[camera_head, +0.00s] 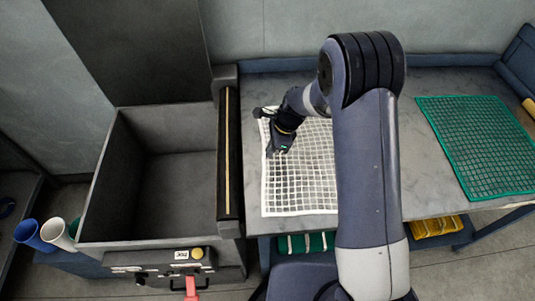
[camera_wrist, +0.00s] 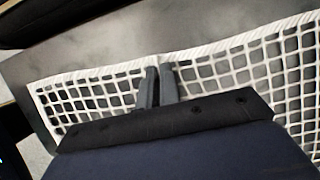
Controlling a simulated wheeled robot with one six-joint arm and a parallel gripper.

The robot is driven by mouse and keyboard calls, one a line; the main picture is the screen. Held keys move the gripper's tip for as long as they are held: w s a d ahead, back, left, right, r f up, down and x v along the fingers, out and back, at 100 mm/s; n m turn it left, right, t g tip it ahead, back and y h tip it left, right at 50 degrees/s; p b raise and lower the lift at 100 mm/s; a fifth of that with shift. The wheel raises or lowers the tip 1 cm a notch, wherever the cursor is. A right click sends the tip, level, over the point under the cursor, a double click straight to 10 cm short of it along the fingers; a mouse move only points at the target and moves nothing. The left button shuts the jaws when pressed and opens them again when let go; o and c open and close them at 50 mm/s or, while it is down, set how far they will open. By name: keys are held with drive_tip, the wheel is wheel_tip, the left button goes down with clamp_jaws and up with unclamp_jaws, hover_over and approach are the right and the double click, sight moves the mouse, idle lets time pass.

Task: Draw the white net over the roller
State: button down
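The white net (camera_head: 300,185) lies on the grey worktop, partly hidden behind my arm. The roller (camera_head: 228,185) is a dark bar with a yellow stripe, left of the net and apart from it. My gripper (camera_head: 272,150) is at the net's left edge, pointing down. In the wrist view the fingers of my gripper (camera_wrist: 160,84) are close together at the border of the white net (camera_wrist: 235,62). The border is drawn up to a small peak between the fingertips, so they look shut on it. The fingertips' far side is hidden.
An open grey bin (camera_head: 175,190) stands left of the roller. A control panel (camera_head: 150,260) with a yellow button and red handle is at its front. A green net (camera_head: 480,145) lies on the worktop (camera_head: 425,180) at right. Blue and white tubes (camera_head: 55,232) stand at far left.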

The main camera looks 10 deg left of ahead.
wheel_tip(320, 180, up, 7)
drive_tip(key=p, duration=0.5)
drive_tip(key=shift+f+b, duration=0.45)
drive_tip(key=shift+f, duration=0.25)
drive_tip(key=s+a+p, duration=0.2)
drive_tip(key=s+a, duration=0.1)
drive_tip(key=a, duration=0.9)
drive_tip(key=s+a+p, duration=0.1)
drive_tip(key=s+a, duration=0.3)
drive_tip(key=a, duration=0.9)
wheel_tip(320, 180, down, 9)
drive_tip(key=b, duration=0.6)
drive_tip(key=shift+w, duration=0.25)
drive_tip(key=c, duration=1.5)
unclamp_jaws()
drive_tip(key=shift+r, duration=0.1)
drive_tip(key=shift+c, duration=0.2)
drive_tip(key=shift+o, duration=0.4)
